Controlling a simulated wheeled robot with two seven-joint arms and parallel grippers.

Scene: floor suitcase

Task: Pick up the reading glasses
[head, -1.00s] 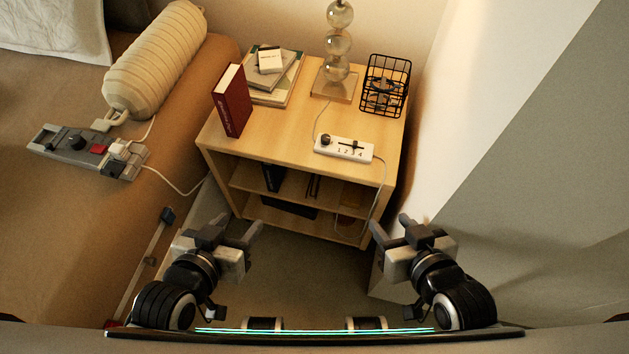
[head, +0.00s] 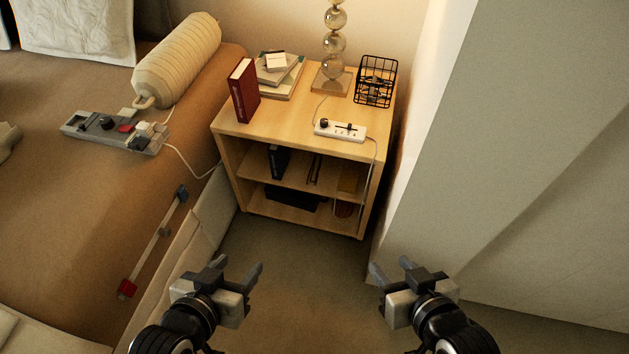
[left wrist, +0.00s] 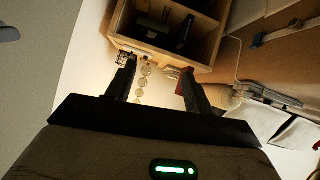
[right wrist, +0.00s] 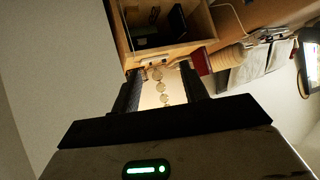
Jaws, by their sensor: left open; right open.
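I cannot make out the reading glasses for sure in any view. A black wire basket (head: 376,82) at the back right of the nightstand top holds small dark items too unclear to name. Thin brown shapes (head: 314,170) stand on the nightstand's upper shelf, also too small to tell. My left gripper (head: 236,267) is open and empty in front of the nightstand, low in the head view. My right gripper (head: 390,267) is open and empty to its right, also short of the nightstand. Both wrist views show spread fingers with nothing between them.
The wooden nightstand (head: 290,127) carries a red book (head: 245,92), stacked books (head: 281,80), a glass-ball lamp (head: 334,42) and a white power strip (head: 340,131). A bed with a grey control panel (head: 112,132) is at left, a wall at right. Bare floor lies in front.

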